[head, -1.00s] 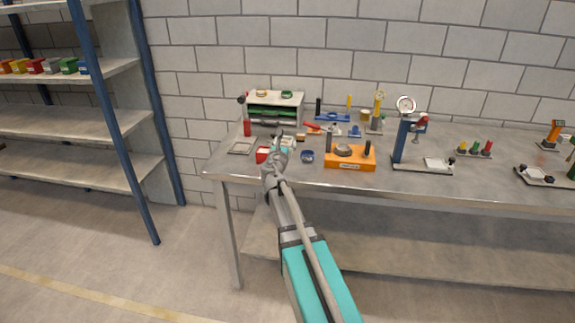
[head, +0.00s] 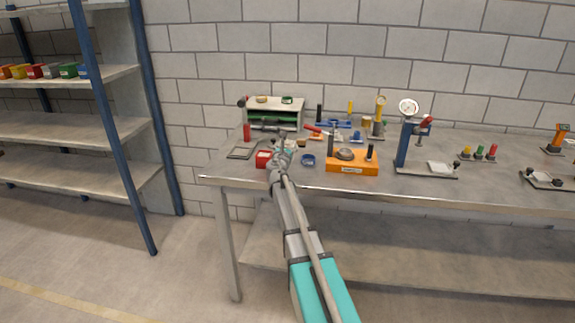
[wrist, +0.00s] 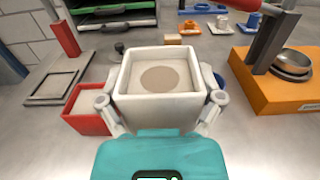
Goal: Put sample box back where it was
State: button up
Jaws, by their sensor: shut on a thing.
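The sample box, as I take it, is a white open square box (wrist: 163,62) filled with pale sand-coloured material with a darker round patch. It sits upright between the fingers of my gripper (wrist: 160,104), which is shut on it. In the head view my gripper (head: 281,158) is over the front left of the metal bench (head: 225,172) and mostly hides the box. Whether the box touches the bench is unclear. A red box (wrist: 85,112) with pale contents stands just left of my gripper; it also shows in the head view (head: 262,159).
A flat square frame (wrist: 62,82) lies on the left, beside a red post (wrist: 60,28). An orange block with a metal bowl (wrist: 268,88) stands close on the right. A drawer rack (head: 273,103) and a blue stand (head: 403,142) are also on the bench. Shelves (head: 60,127) stand left.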

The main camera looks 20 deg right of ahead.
jog(key=shift+w+d+f+b, duration=0.35)
jog(key=shift+w+f+b, duration=0.25)
jog(key=shift+f, duration=0.2)
jog(key=shift+w+d+f+b, duration=0.3)
jog(key=shift+w+f+b, duration=0.25)
jog(key=shift+f, duration=0.2)
jog(key=shift+w+d+f+b, duration=0.2)
jog(key=shift+w+f+b, duration=0.15)
jog(key=shift+f+b, duration=1.65)
jog(key=shift+f, duration=0.15)
jog(key=o, duration=1.1)
jog(key=shift+c, duration=0.2)
